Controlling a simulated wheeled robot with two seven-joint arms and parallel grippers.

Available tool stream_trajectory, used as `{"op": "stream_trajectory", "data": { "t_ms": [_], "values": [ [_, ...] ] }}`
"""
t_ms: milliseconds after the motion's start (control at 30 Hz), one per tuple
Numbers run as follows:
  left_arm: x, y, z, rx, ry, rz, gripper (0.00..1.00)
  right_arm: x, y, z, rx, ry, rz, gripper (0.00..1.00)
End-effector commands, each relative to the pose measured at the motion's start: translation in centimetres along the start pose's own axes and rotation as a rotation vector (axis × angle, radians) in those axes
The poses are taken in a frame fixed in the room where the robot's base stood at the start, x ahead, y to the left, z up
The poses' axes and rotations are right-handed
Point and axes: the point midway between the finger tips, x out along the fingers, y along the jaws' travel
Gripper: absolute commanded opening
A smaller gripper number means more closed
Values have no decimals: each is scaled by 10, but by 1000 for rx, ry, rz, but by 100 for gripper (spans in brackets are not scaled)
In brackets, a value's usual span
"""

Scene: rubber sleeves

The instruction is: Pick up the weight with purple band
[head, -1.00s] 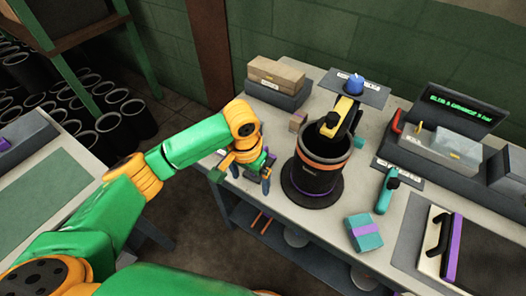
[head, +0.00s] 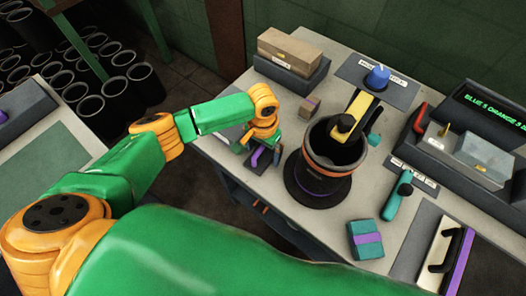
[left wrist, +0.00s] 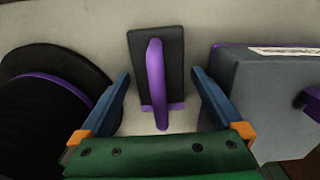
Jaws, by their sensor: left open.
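A teal block with a purple band (head: 366,240) lies on the bench in the head view, right of and below the black pot. My left gripper (head: 260,155) is open and empty, pointing down left of the pot, apart from the teal block. In the left wrist view, its two blue fingers (left wrist: 160,98) stand either side of a dark plate (left wrist: 172,58) with a purple bar (left wrist: 156,80); contact is not visible. The teal block is not seen in that view. My right gripper is not in view.
The black pot (head: 318,183) with an orange rim holds a yellow arm. A small tan block (head: 309,107), a teal-handled tool (head: 397,196) and a black-handled tool with a purple strip (head: 459,262) lie around. A grey box (left wrist: 262,85) is right in the wrist view.

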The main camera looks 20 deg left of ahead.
Motion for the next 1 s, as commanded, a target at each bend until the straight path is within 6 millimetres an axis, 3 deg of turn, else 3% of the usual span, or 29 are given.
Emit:
{"op": "stream_trajectory", "data": {
  "t_ms": [67,433,767,867,1000],
  "values": [
    [0,0,0,0,0,0,100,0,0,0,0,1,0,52],
    [-1,0,0,0,1,0,3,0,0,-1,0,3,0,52],
    [-4,0,-1,0,3,1,0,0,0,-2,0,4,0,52],
    [-18,0,-2,0,6,1,0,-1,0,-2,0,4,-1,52],
    [-53,0,-2,1,8,1,0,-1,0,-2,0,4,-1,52]
  ]
}}
